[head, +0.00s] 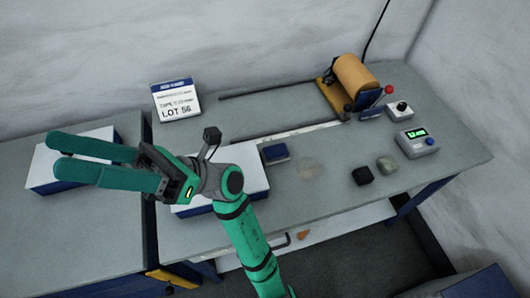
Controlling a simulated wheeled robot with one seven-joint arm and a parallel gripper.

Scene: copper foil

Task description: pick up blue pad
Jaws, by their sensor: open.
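A small dark blue pad (276,151) lies on the grey workbench (325,205), near its middle and right of my wrist. My gripper (55,154) is at the left of the view, with its two long teal fingers pointing left. The fingers are spread apart with nothing between them. They hang above a white-topped block with blue sides (48,184). The gripper is well apart from the blue pad, which shows clear of my arm.
A white surface (250,158) is partly hidden behind my arm. A black block (363,175) and a grey-green block (387,164) sit right of the pad. A copper-coloured roll (355,77), a grey meter (417,142) and a lot sign (176,100) stand farther back.

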